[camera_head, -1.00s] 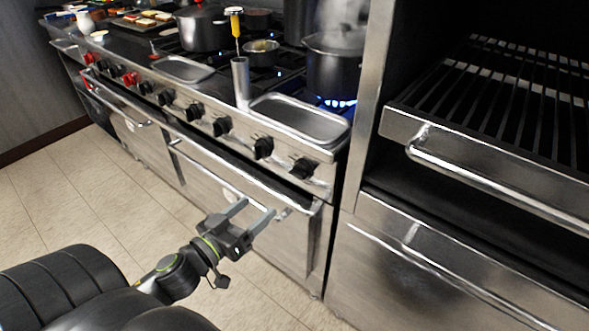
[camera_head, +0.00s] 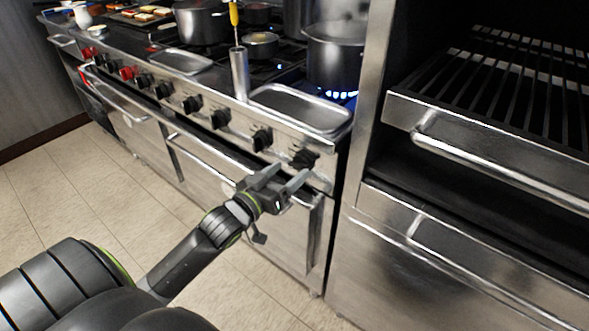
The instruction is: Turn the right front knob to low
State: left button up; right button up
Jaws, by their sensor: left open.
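A row of knobs runs along the steel front panel of the range (camera_head: 240,127). The rightmost black knob (camera_head: 304,159) is at the right end of the panel. The black knob to its left (camera_head: 261,139) and another further left (camera_head: 220,118) are clear of my arm. My left gripper (camera_head: 287,175) is open and empty, just below and in front of the rightmost knob, its fingers pointing up at it. I cannot tell whether a finger touches the knob. The knob's setting is too small to read. My right gripper is not in view.
A large pot (camera_head: 333,62) stands over a blue flame at the back right. A steel tray (camera_head: 300,107) lies on the ledge above the knobs. An oven handle (camera_head: 230,160) runs below the panel. A grill cabinet (camera_head: 470,140) stands close on the right.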

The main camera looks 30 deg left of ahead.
aim_at(295, 166)
pick_arm(q)
jog(key=shift+w+d, duration=0.15)
jog(key=shift+w, duration=1.55)
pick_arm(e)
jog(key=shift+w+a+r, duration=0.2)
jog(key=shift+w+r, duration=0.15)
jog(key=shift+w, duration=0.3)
pick_arm(q)
jog(key=shift+c, duration=0.3)
jog(key=c, duration=0.9)
